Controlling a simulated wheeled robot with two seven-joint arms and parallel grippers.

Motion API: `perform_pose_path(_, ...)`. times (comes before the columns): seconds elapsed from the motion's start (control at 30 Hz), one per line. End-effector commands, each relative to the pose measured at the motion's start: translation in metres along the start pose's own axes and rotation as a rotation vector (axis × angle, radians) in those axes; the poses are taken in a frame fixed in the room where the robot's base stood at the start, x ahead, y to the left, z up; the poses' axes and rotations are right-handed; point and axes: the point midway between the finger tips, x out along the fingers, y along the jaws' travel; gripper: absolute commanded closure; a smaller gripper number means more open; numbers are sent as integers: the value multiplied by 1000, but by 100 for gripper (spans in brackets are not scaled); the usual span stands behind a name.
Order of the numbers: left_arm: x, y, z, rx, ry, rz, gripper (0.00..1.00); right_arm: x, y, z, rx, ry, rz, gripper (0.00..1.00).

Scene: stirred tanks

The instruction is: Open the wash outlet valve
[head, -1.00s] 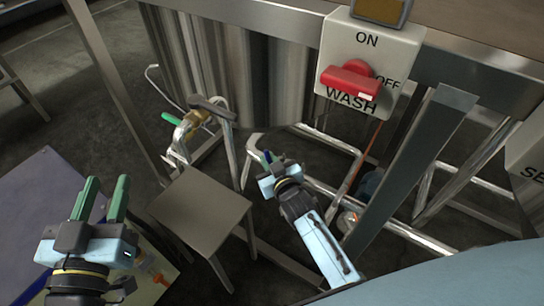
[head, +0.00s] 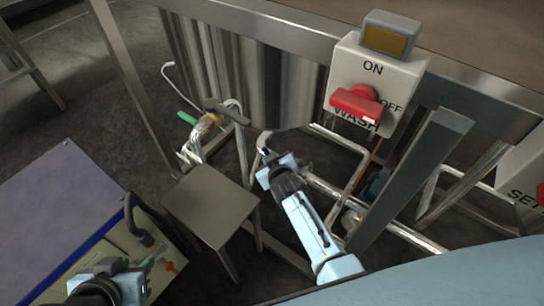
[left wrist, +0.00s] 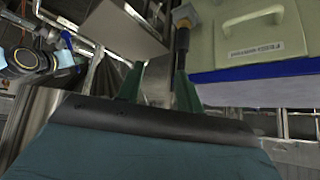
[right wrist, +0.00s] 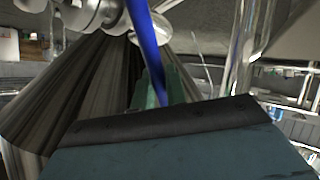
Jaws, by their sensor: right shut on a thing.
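My right gripper (head: 265,157) is low in front of the steel tank (head: 240,70), by bright pipework under its edge. In the right wrist view, a long blue lever (right wrist: 147,45) crosses the green fingers (right wrist: 160,88), and the gripper is shut on it. The valve body behind the lever is only partly seen, and I cannot read whether it is open. My left gripper (left wrist: 158,85) is empty, its green fingers apart; in the head view it is at the bottom left, partly cut off. The WASH switch box (head: 372,85) has a red handle (head: 357,102).
A blue-edged table (head: 60,215) is at left. A slanted steel leg (head: 412,185) is right.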

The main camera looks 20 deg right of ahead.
Motion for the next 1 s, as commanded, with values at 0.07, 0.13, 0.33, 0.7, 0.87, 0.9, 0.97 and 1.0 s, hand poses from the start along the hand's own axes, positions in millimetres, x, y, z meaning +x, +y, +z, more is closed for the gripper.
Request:
perform_pose_path(0.07, -1, -1, 4, -1, -24, -2, 64, 1, -2, 0, -7, -14, -2, 100)
perform_pose_path(0.13, -2, -1, 7, -1, -38, -3, 64, 2, -2, 1, -13, -22, -2, 100)
perform_pose_path(0.33, -2, -2, 11, -2, -58, -4, 64, 3, -3, 1, -20, -32, -2, 100)
perform_pose_path(0.7, -2, -2, 11, -2, -58, -4, 64, 3, -3, 2, -20, -32, -2, 80)
perform_pose_path(0.87, -2, -2, 11, -2, -58, -4, 64, 3, -3, 1, -20, -31, -1, 68)
perform_pose_path(0.9, -2, -2, 11, -2, -57, -4, 64, 3, -3, 1, -20, -31, -1, 68)
perform_pose_path(0.97, -2, -2, 10, -2, -57, -4, 64, 3, -2, 1, -20, -30, -1, 68)
perform_pose_path(1.0, -2, -2, 11, -2, -57, -4, 64, 3, -2, 1, -20, -30, -1, 68)
